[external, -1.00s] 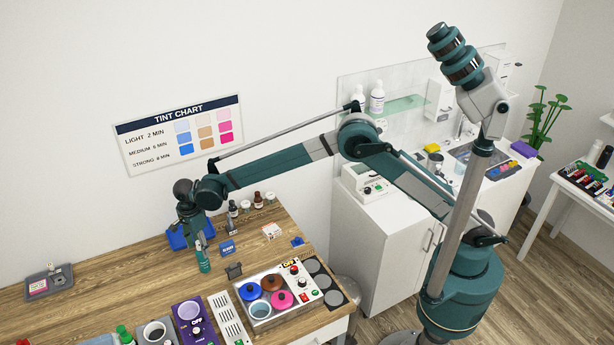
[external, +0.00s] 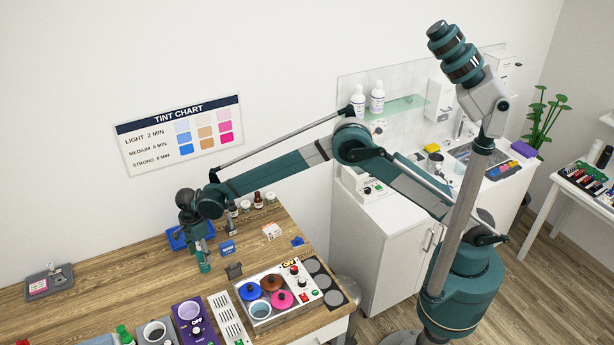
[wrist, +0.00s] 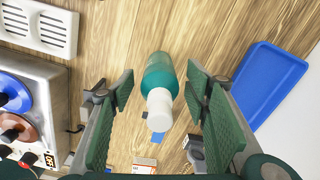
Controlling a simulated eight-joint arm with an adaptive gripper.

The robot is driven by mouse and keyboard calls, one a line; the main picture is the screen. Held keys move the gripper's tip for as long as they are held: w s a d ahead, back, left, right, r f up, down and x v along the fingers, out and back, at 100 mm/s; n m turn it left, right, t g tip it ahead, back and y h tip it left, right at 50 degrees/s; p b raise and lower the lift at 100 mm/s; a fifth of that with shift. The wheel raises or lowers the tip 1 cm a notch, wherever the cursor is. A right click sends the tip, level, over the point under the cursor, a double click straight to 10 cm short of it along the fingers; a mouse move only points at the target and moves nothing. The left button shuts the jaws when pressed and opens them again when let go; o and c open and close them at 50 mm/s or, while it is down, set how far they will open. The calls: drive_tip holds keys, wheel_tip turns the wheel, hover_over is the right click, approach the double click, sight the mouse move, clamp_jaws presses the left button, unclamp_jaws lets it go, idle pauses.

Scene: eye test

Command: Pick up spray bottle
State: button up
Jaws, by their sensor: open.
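The spray bottle (wrist: 159,75) is teal with a white top. In the wrist view it lies between the two open green-padded fingers of my gripper (wrist: 158,115), with a gap on each side. In the external view the bottle (external: 204,262) stands on the wooden table, just below my gripper (external: 200,245). The gripper hides part of its top there.
A blue tray (wrist: 257,80) lies to the right in the wrist view. A tint warmer with coloured pots (external: 275,295) and a white vented strip (external: 228,318) stand nearby.

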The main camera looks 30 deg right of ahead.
drive_tip(key=c, duration=1.1)
drive_tip(key=shift+r+b, duration=0.35)
drive_tip(key=shift+r, duration=4.65)
